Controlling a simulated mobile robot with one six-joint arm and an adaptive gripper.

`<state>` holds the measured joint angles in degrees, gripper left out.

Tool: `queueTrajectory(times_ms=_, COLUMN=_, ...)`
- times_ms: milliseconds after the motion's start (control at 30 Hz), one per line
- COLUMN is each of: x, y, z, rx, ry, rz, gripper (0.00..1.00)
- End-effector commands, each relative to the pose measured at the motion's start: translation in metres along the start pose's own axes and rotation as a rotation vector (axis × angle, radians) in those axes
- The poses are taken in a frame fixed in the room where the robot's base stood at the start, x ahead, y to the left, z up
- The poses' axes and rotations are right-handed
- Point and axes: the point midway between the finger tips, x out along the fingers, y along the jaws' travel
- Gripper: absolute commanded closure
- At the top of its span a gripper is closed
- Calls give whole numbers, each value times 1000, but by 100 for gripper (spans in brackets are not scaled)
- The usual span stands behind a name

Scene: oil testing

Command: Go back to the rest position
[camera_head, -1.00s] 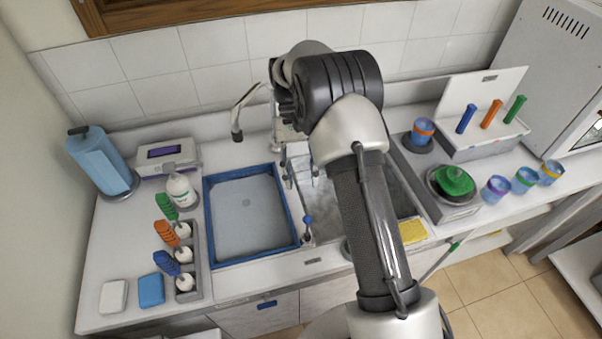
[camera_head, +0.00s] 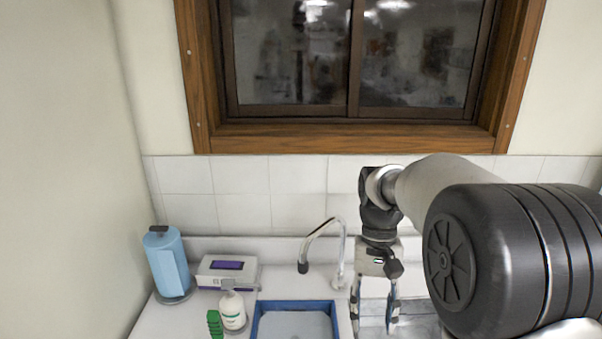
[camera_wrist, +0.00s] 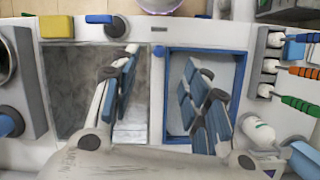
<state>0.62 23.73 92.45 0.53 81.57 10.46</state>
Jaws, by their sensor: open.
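My gripper (camera_head: 374,306) points down over the sink area, to the right of the faucet (camera_head: 322,245) in the head view. Its two fingers are spread apart with nothing between them. In the wrist view my gripper (camera_wrist: 160,90) is also open and empty. One finger is over the grey sink basin (camera_wrist: 75,100) and the other over the blue-rimmed tray (camera_wrist: 167,75). My upper arm fills the right of the head view.
A blue paper roll (camera_head: 166,262), a tissue box (camera_head: 228,272) and a white bottle (camera_head: 232,311) stand left of the tray. A wood-framed window (camera_head: 350,135) is behind. Green and orange brushes (camera_wrist: 300,104) and a yellow sponge (camera_wrist: 57,27) show in the wrist view.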

Motion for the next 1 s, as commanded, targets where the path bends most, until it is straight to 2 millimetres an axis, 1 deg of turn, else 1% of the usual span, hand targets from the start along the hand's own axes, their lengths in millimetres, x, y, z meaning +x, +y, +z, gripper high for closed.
queueTrajectory(times_ms=33, x=-5, y=3, z=15, rx=-12, ry=50, rz=-8, gripper=57)
queueTrajectory(times_ms=100, x=-11, y=6, z=34, rx=-29, ry=115, rz=-17, gripper=57)
queueTrajectory(times_ms=267, x=-12, y=15, z=79, rx=-70, ry=263, rz=-35, gripper=57)
queueTrajectory(times_ms=300, x=-10, y=17, z=90, rx=-80, ry=299, rz=-38, gripper=57)
queueTrajectory(times_ms=433, x=2, y=23, z=124, rx=-112, ry=421, rz=-48, gripper=57)
queueTrajectory(times_ms=500, x=12, y=27, z=141, rx=-128, ry=485, rz=-52, gripper=57)
queueTrajectory(times_ms=600, x=29, y=31, z=160, rx=-151, ry=571, rz=-55, gripper=57)
queueTrajectory(times_ms=700, x=45, y=33, z=174, rx=-169, ry=640, rz=-56, gripper=57)
queueTrajectory(times_ms=800, x=57, y=35, z=181, rx=-180, ry=686, rz=-56, gripper=57)
queueTrajectory(times_ms=900, x=63, y=36, z=185, rx=-187, ry=711, rz=-56, gripper=57)
queueTrajectory(times_ms=1000, x=65, y=36, z=186, rx=-189, ry=719, rz=-56, gripper=57)
